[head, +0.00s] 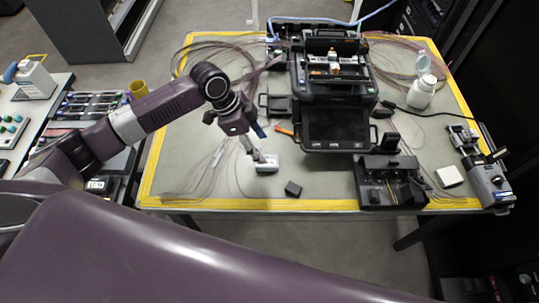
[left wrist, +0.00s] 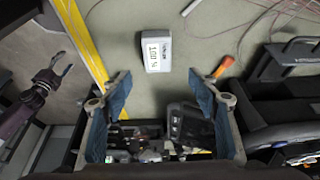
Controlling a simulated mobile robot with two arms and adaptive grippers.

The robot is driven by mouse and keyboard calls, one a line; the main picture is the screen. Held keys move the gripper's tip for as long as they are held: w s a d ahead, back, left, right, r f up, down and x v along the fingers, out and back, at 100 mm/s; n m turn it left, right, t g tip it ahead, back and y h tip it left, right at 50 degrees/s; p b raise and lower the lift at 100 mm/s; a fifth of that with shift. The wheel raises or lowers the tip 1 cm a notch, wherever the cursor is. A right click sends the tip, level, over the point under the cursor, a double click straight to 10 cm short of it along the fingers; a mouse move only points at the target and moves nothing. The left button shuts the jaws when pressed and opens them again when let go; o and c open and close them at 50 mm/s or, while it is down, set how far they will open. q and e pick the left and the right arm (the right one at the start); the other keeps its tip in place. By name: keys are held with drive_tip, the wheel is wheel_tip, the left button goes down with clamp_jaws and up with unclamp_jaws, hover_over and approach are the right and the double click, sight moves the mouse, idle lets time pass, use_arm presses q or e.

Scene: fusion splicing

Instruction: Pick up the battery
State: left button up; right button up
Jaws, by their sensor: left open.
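A small dark block, which looks like the battery (head: 293,189), lies on the grey mat near the table's front yellow edge. My left gripper (head: 253,139) is above the mat, up and left of the block in the head view and apart from it. In the left wrist view the blue-padded fingers of the left gripper (left wrist: 160,94) are spread with nothing between them. I cannot make out the block in that view; a finger may hide it. My right gripper (left wrist: 60,67) shows at the left of the left wrist view, fingers apart and empty.
A white meter (head: 266,164) (left wrist: 156,50) lies left of the block. The black splicer (head: 337,128) stands behind, and a dark tray (head: 390,190) is to the right. An orange-handled tool (left wrist: 222,66) and loose fibres lie on the mat. Bare mat surrounds the block.

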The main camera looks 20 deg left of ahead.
sight(269, 162)
use_arm(q)
drive_tip(key=shift+s+d+f, duration=0.15)
drive_tip(key=shift+f, duration=0.15)
drive_tip(key=f, duration=0.1)
drive_tip(key=f+p, duration=0.1)
drive_tip(key=shift+s+d+f, duration=0.1)
drive_tip(key=shift+d+f, duration=0.15)
drive_tip(key=shift+f, duration=0.05)
drive_tip(key=x, duration=0.1)
drive_tip(key=p+x, duration=0.1)
drive_tip(key=x, duration=0.1)
drive_tip(key=shift+a+f, duration=0.3)
drive_tip(key=shift+d+f, duration=0.1)
drive_tip(key=shift+f, duration=0.25)
use_arm(e)
drive_tip(key=shift+s+r, duration=0.35)
drive_tip(key=shift+r, duration=0.25)
drive_tip(key=shift+s+r, duration=0.3)
drive_tip(key=shift+r, duration=0.25)
use_arm(q)
clamp_jaws()
